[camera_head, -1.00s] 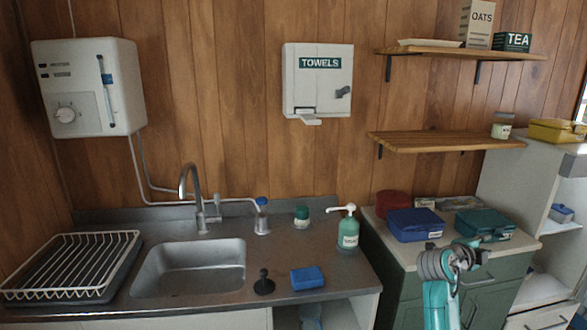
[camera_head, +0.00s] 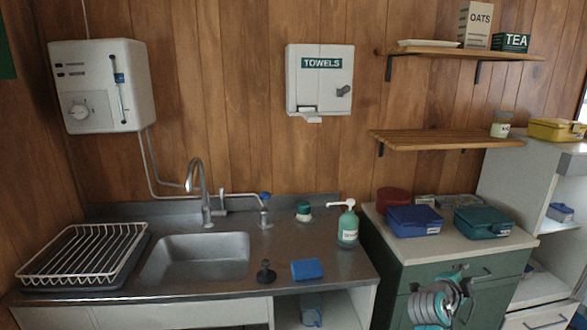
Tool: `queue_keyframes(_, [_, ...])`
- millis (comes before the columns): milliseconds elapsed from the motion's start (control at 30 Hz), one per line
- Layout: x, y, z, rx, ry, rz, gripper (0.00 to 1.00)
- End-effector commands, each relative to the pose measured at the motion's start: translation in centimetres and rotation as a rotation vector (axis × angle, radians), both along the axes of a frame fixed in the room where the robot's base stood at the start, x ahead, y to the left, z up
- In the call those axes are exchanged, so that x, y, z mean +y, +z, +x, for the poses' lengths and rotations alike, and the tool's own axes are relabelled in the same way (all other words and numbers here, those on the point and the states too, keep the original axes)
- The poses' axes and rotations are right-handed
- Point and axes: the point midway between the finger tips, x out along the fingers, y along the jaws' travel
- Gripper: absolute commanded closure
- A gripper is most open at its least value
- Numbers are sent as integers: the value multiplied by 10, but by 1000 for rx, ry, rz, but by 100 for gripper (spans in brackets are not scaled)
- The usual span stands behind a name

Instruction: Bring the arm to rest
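My arm shows at the lower right, in teal and grey, in front of the green cabinet (camera_head: 400,312). Its grey joints and a teal link sit low, below the worktop edge. I cannot make out the gripper fingers among these parts, nor whether they hold anything. The arm looks apart from the blue box (camera_head: 413,221) and the teal box (camera_head: 483,223) on the worktop above it.
The steel counter holds a dish rack (camera_head: 82,254), a sink (camera_head: 197,258), a black plunger-like item (camera_head: 266,272), a blue sponge or cloth (camera_head: 307,270) and a green soap bottle (camera_head: 348,226). Shelves (camera_head: 445,139) hang at the right. A white cabinet (camera_head: 545,170) stands far right.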

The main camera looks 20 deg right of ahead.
Motion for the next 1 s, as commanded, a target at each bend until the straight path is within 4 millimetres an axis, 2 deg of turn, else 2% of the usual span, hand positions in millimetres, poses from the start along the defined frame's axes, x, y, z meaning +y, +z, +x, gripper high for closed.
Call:
queue_keyframes(167, [47,-51,-2,112,139,-13,69])
queue_keyframes(267, [82,-83,-7,187,244,-30,69])
queue_keyframes(500, [169,-145,-34,341,488,-94,69])
queue_keyframes(700, [238,-182,-72,443,678,-163,69])
queue_keyframes(1000, [331,-209,-145,551,931,-293,69])
